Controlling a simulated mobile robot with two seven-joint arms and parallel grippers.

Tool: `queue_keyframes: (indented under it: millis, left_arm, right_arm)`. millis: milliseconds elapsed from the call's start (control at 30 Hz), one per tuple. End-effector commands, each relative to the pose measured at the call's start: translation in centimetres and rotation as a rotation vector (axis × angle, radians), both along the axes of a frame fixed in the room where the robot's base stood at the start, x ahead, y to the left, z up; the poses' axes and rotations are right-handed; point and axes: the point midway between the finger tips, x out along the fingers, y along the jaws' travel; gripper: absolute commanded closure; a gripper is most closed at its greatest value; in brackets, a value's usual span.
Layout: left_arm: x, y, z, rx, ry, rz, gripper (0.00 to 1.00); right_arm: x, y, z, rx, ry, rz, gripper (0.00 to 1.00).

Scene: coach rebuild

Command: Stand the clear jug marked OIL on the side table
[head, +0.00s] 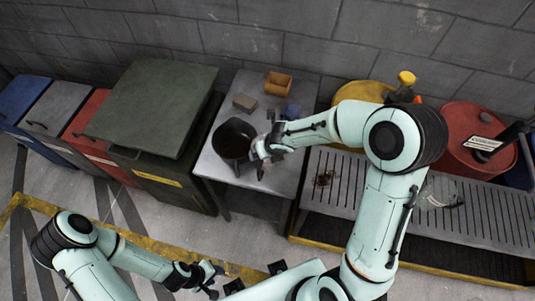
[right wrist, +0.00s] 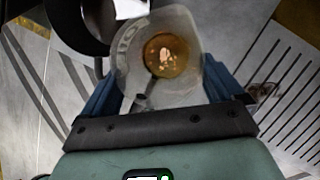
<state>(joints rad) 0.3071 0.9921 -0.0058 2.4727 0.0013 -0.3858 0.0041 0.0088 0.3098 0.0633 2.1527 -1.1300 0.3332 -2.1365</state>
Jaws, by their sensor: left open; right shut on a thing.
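The clear jug (right wrist: 133,80) sits between the blue fingers of my right gripper (right wrist: 162,88) in the right wrist view, with amber liquid in it and faint marks on its side that I cannot read. My right gripper (head: 262,152) is shut on it over the grey side table (head: 283,178), just right of a black pot. In the head view the jug is mostly hidden by the gripper. I cannot tell whether its base touches the tabletop. My left gripper (head: 212,281) is open and empty, low over the floor at the front.
The black pot (head: 232,139) is close beside the right gripper. A dark green bin (head: 150,105) is left; a slatted grate (head: 335,195) is right.

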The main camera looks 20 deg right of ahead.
Motion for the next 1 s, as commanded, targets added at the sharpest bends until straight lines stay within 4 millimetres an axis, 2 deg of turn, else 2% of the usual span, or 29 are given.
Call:
queue_keyframes:
  millis: [33,267,433,467,767,867,1000]
  left_arm:
    - [-0.5,0.0,-0.6,0.000,0.006,0.000,0.57]
    - [-0.3,0.0,-0.3,0.000,0.003,0.000,0.57]
    - [-0.5,0.0,-0.7,0.000,0.006,0.000,0.57]
    - [-0.4,0.0,-0.6,0.000,0.005,0.001,0.57]
    - [-0.2,0.0,-0.2,0.000,0.002,0.000,0.57]
    - [0.3,0.0,0.4,0.000,-0.003,0.000,0.57]
    - [1.6,0.0,2.0,0.000,-0.018,0.000,0.57]
  right_arm:
    - [-0.1,0.0,-0.8,0.001,0.000,0.000,0.70]
    - [0.2,0.0,-0.4,0.001,-0.004,0.000,0.70]
    - [0.1,0.0,-0.9,0.001,-0.003,0.000,0.70]
    - [0.1,0.0,-0.8,0.000,-0.002,0.000,0.00]
    - [0.1,0.0,-0.3,0.000,-0.003,0.000,0.00]
    - [-0.2,-0.1,0.9,0.000,-0.006,0.000,0.00]
    - [-1.1,-0.2,3.8,0.000,-0.010,-0.001,0.00]
